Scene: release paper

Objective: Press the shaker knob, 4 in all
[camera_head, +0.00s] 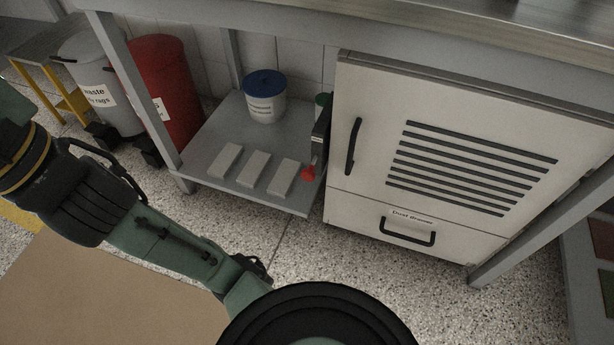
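A small red knob (309,173) sticks out low on the left side of a pale cabinet (365,100), close above the front right of the grey lower shelf. I take it as the shaker knob. A dark upright part (321,130) is fixed to the cabinet side just above it. How far the knob is pushed in cannot be told. My arm spans the lower left of the view, well apart from the knob. My gripper is not in the picture.
The cabinet has black slats, a handle and a labelled drawer (408,231). Several pale blocks (253,168) and a blue-lidded tub (265,108) stand on the shelf (215,133). A red bin (165,85) and grey bin (97,75) stand left. Speckled floor (285,245) lies open in front.

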